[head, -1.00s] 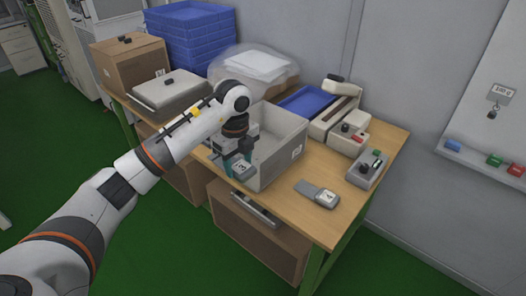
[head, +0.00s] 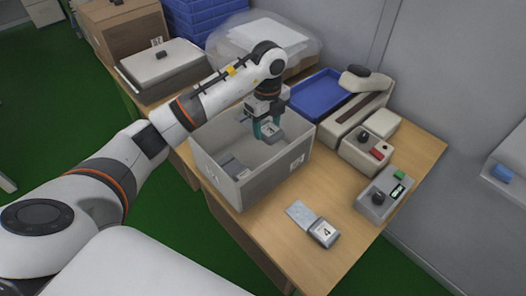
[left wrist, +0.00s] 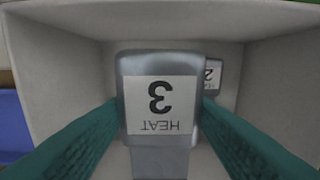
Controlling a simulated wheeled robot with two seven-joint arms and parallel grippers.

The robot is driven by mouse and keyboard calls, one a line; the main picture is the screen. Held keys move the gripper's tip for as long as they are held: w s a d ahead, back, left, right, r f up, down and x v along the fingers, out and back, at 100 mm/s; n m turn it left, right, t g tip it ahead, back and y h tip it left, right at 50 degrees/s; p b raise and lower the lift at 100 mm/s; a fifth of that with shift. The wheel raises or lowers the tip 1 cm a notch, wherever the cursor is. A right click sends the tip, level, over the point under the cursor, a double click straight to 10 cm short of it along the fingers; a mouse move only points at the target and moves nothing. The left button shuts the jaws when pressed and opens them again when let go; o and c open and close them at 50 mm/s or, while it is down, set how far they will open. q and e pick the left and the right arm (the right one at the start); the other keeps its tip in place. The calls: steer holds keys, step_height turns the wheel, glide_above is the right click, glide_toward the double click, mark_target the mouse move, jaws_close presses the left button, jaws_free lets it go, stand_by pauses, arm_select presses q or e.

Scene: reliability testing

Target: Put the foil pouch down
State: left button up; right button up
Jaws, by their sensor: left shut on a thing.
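My left gripper (head: 264,130) is shut on a silver foil pouch (head: 272,134) labelled "HEAT 3". It holds the pouch over the open grey bin (head: 243,184), towards the bin's far right side. In the left wrist view the pouch (left wrist: 160,95) sits between the teal fingers, with bin walls around it. Another pouch (left wrist: 212,75), labelled 2, shows partly behind it. In the head view a grey pouch (head: 232,166) lies in the bin. A pouch labelled 4 (head: 314,225) lies on the table in front of the bin. My right gripper is out of view.
A pale case (head: 163,66) is at the left. The table's front right is partly clear.

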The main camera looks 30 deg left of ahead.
mark_target(267, 127)
arm_select(q)
steer(key=shift+w+f, duration=0.2)
steer(key=shift+f, duration=0.8)
steer(key=shift+s+f+b, duration=0.1)
steer(key=shift+f+b, duration=0.25)
steer(key=shift+b, duration=0.1)
steer(key=shift+f, duration=0.35)
step_height(267, 127, down, 6)
steer(key=shift+r+p, duration=0.25)
steer(key=shift+p, duration=0.1)
step_height(267, 127, down, 4)
steer(key=shift+f, duration=0.15)
